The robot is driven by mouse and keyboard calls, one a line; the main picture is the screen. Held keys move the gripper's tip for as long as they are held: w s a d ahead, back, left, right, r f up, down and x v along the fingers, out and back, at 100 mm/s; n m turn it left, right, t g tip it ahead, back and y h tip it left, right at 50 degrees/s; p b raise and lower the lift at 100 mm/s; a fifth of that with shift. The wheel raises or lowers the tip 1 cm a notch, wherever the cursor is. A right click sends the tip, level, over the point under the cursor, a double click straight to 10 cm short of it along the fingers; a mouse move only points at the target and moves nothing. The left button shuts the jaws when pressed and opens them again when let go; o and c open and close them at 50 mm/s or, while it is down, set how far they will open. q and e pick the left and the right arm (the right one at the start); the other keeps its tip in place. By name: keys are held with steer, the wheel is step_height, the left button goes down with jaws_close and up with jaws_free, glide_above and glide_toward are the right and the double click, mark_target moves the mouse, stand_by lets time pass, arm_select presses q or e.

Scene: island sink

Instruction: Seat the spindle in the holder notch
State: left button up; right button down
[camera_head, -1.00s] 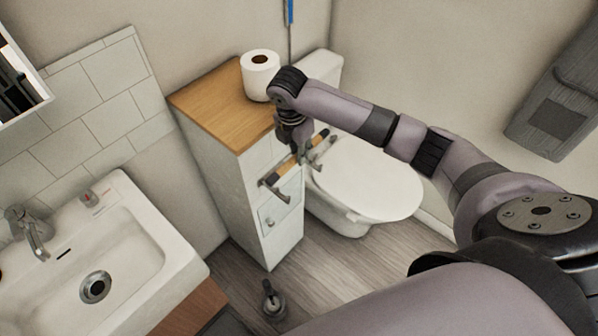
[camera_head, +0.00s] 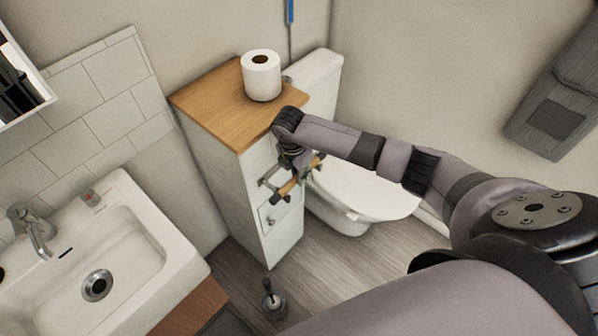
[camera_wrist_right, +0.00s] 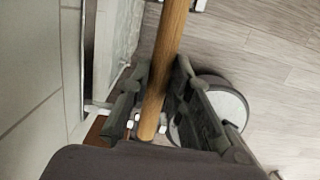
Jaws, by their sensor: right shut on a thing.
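In the right wrist view the wooden spindle (camera_wrist_right: 167,60) runs down between the two fingers of the right gripper (camera_wrist_right: 163,95). The holder (camera_head: 268,181) appears as grey metal brackets at the cabinet face, partly hidden by the gripper and spindle. I cannot tell whether the spindle touches the notch. My left gripper is not in view.
A toilet paper roll (camera_head: 261,76) stands on the cabinet's wooden top (camera_head: 212,106). The toilet (camera_head: 350,195) is close on the right, under my arm. A sink (camera_head: 140,262) is at the left. A small brush stand (camera_head: 272,302) is on the floor.

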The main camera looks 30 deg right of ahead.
mark_target(295, 178)
steer(key=shift+f, duration=0.15)
steer(key=c, duration=1.5)
jaws_free()
steer(key=shift+o, duration=0.2)
step_height(295, 178, up, 12)
steer(key=a, duration=0.1)
steer(key=shift+s+a+b, duration=0.25)
steer(key=shift+a+b, duration=0.05)
steer(key=shift+a, duration=0.05)
